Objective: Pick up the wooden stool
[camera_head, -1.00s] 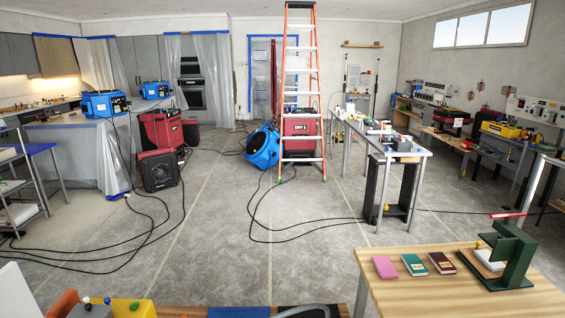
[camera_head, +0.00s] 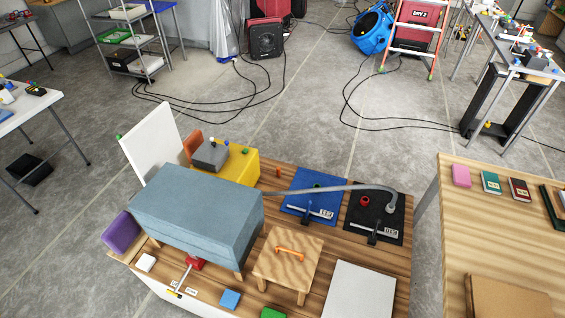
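The wooden stool (camera_head: 273,262) is small, with a light square seat and short legs. It stands upright on the wooden table (camera_head: 262,307) in the lower middle of the head view. An orange handle (camera_head: 290,253) lies across its seat. Part of its legs is hidden under the seat. Neither of my grippers shows in the head view.
A large grey-blue padded block (camera_head: 195,210) on wooden legs stands close left of the stool. A white board (camera_head: 360,292) lies to its right. Behind are blue (camera_head: 312,190) and black (camera_head: 377,207) mats with a grey pipe (camera_head: 340,189) across them. Another wooden table (camera_head: 490,240) stands at right.

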